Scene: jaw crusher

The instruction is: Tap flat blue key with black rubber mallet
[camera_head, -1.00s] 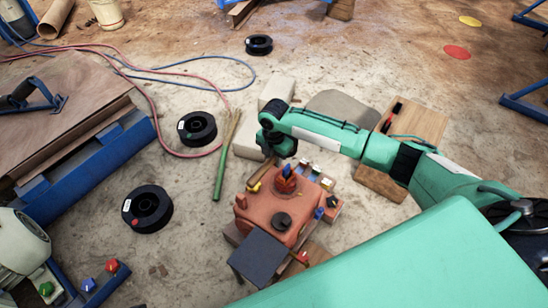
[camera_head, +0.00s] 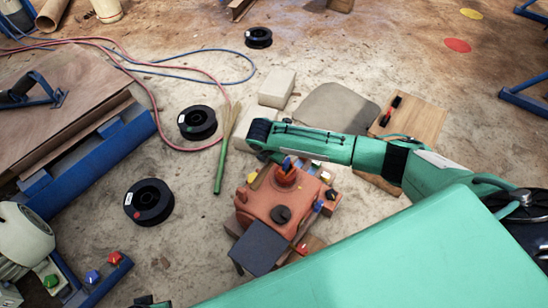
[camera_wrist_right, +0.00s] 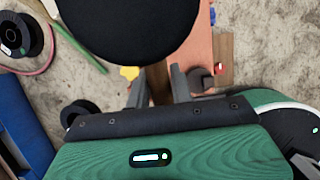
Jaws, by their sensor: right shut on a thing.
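The orange jaw crusher (camera_head: 265,205) stands on the floor in the middle of the head view. A small upright blue piece (camera_head: 289,163), perhaps the flat blue key, shows at its round orange top opening. My right gripper (camera_wrist_right: 158,88) is shut on a brown wooden handle (camera_wrist_right: 157,80). The mallet's round black head (camera_wrist_right: 130,22) fills the top of the right wrist view and hides part of the crusher. In the head view my right forearm passes over the crusher's far side and mostly hides the gripper. Contact between mallet and blue piece cannot be seen. My left gripper is not visible.
Black spools (camera_head: 148,202) lie left of the crusher, with a green-handled brush (camera_head: 222,160) nearby. Pale blocks (camera_head: 277,88) and a wooden board (camera_head: 412,120) lie behind. A blue-framed bench (camera_head: 90,160) stands left. Hoses cross the upper left floor.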

